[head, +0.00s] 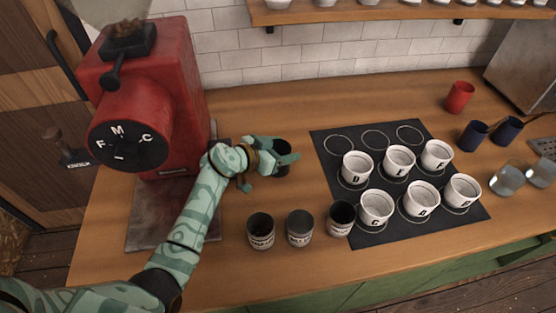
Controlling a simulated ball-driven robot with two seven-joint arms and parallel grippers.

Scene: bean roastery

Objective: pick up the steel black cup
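A dark, black-looking cup (281,146) stands on the wooden counter, left of the black mat. My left gripper (282,160) is at this cup, with a teal finger crossing in front of its side. The finger hides the cup's middle, and the far finger is not clearly seen. I cannot tell whether the fingers press on the cup. My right gripper is not in view.
Three dark cups with pale labels, a left one (260,231), a middle one (299,228) and a right one (340,218), stand near the front. White lettered cups stand on the black mat (400,234). A red grinder (180,90) is at left. A red cup (459,97) stands back right.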

